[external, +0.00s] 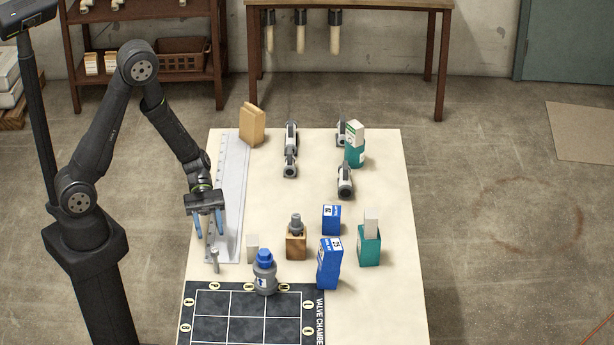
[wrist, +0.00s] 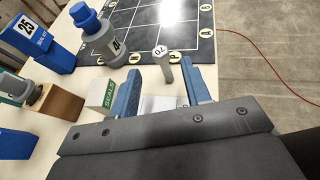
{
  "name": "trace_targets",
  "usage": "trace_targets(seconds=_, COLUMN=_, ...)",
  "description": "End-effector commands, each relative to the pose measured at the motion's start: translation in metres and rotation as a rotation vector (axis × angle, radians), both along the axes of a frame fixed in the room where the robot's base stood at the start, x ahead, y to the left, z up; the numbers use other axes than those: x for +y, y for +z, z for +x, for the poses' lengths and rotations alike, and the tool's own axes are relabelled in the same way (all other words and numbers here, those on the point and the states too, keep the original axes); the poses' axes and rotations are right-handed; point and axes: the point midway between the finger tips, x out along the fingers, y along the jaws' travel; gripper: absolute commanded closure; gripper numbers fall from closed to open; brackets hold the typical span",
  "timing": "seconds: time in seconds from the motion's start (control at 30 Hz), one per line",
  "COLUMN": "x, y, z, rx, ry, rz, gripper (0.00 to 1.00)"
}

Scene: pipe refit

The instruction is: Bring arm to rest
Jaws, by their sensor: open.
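My gripper (external: 209,222) hangs above the left edge of the table (external: 395,300), over the lower end of a metal ruler-like rail (external: 231,190). Its two blue fingers are apart, with nothing held between them. In the wrist view my gripper (wrist: 172,95) shows the same open fingers. A small grey pin with a white top marked 70 (wrist: 162,58) stands just beyond the fingertips, apart from them. In the external view this pin (external: 214,258) stands below the gripper near the rail's end.
A grey bottle with blue cap (external: 264,275) stands at the dark grid mat (external: 205,305). Blue boxes (external: 330,262), a wooden block with a fitting (external: 296,246), teal holders (external: 369,247) and pipe clamps (external: 345,182) stand to the right. A tan block (external: 251,124) is at the back left.

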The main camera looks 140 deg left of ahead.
Motion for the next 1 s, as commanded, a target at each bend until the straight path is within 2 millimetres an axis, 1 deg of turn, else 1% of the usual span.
trace_targets(seconds=0.03, x=-0.005, y=-0.004, z=0.007, rx=0.001, ry=-0.003, rz=-0.002, gripper=0.57)
trace_targets(seconds=0.3, x=-0.026, y=-0.021, z=0.042, rx=0.003, ry=-0.004, rz=-0.003, gripper=0.57)
trace_targets(seconds=0.43, x=-0.035, y=-0.029, z=0.058, rx=0.003, ry=-0.004, rz=-0.003, gripper=0.57)
trace_targets(seconds=0.47, x=-0.035, y=-0.033, z=0.058, rx=0.004, ry=-0.001, rz=-0.004, gripper=0.57)
trace_targets(seconds=0.5, x=-0.033, y=-0.024, z=0.058, rx=0.000, ry=0.000, rz=0.002, gripper=0.57)
trace_targets(seconds=0.8, x=-0.033, y=0.015, z=0.057, rx=-0.001, ry=0.000, rz=0.004, gripper=0.57)
trace_targets(seconds=1.0, x=-0.062, y=0.031, z=0.058, rx=0.000, ry=-0.001, rz=0.000, gripper=0.57)
